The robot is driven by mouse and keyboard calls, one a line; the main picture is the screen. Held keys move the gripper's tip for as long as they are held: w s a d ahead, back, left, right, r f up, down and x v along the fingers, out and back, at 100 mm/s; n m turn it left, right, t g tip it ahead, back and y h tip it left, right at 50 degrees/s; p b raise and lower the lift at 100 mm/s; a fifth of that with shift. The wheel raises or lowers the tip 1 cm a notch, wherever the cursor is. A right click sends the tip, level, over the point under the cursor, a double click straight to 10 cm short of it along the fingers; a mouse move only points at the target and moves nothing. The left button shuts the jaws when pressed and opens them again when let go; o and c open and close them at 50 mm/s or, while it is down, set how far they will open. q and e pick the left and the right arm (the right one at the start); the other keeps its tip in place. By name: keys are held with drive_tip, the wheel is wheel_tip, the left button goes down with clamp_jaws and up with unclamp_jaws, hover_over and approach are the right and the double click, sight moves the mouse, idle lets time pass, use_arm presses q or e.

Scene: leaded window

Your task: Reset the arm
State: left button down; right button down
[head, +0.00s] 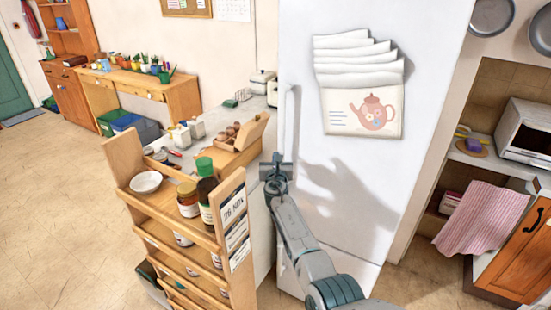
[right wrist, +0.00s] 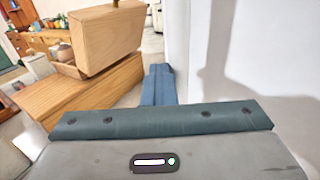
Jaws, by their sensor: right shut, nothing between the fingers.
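My right arm reaches up from the bottom of the head view, and its gripper (head: 275,162) is held in front of the left edge of the white fridge (head: 330,180). The gripper is close to the lower end of the fridge's upright handle (head: 290,120); I cannot tell whether they touch. In the right wrist view the blue-grey fingers (right wrist: 158,84) are together with nothing between them. The white fridge side (right wrist: 240,50) is to their right. My left gripper is in neither view.
A wooden shelf cart (head: 150,208) with jars, a dark bottle (head: 206,190) and a white bowl (head: 145,182) stands just left of my right arm. A counter with a pink cloth (head: 483,215) is at right. Open floor (head: 50,190) lies left.

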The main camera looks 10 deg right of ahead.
drive_tip(key=s+d+f+m+g+b, duration=0.1)
drive_tip(key=s+d+f+m+g, duration=0.3)
drive_tip(key=s+f, duration=1.05)
drive_tip(key=s+f+m+g+y+b, duration=0.15)
drive_tip(key=s+f+m, duration=0.65)
drive_tip(key=f, duration=1.1)
drive_tip(key=s+d+f+m+g+b, duration=0.2)
drive_tip(key=s+f+m+g, duration=0.2)
drive_tip(key=s+f, duration=1.05)
drive_tip(key=s+d+f+m+g+b, duration=0.1)
drive_tip(key=s+f+m, duration=0.4)
drive_tip(key=s, duration=1)
drive_tip(key=s+d+f+m+g+b, duration=0.1)
drive_tip(key=s+d+f+m+g, duration=0.2)
drive_tip(key=s, duration=1.1)
drive_tip(key=s+d+f+m+g+y+b, duration=0.1)
drive_tip(key=s+d+f+m+g+b, duration=0.1)
drive_tip(key=s+f+m, duration=0.7)
drive_tip(key=s+d+f+g, duration=0.1)
drive_tip(key=s+f, duration=0.3)
drive_tip(key=s, duration=0.2)
drive_tip(key=shift+s+d+f, duration=0.15)
drive_tip(key=shift+s+f, duration=0.2)
